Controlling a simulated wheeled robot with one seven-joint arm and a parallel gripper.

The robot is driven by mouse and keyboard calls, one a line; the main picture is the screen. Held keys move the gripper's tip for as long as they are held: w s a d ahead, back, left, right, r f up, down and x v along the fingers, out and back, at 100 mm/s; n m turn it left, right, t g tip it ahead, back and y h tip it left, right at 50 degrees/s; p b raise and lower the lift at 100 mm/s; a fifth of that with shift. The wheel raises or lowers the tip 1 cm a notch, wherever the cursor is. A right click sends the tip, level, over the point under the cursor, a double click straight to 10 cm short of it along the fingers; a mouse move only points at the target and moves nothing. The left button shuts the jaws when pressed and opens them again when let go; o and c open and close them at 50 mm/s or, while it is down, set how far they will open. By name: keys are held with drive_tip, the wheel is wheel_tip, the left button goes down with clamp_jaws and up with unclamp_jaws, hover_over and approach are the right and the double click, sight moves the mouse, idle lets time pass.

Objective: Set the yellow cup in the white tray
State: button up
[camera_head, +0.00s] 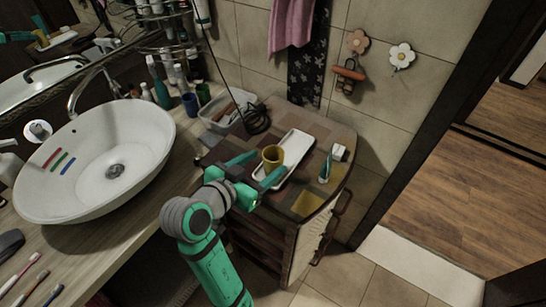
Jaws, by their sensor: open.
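The yellow cup (272,158) is upright at the near-left end of the long white tray (296,143) on the checkered cabinet top. The cup's base overlaps the tray in this view; its contact with the tray floor is partly hidden. My green gripper (268,163) reaches in from the lower left with its two fingers spread, one on each side of the cup. The fingers look apart from the cup, though small gaps are hard to judge.
A cup-like holder with a toothbrush (325,168) and a small white item (338,152) stand right of the tray. A grey bin (226,112) and black cable (256,118) lie behind. The white basin (95,155) is at left.

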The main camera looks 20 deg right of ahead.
drive_tip(key=shift+v, duration=1.65)
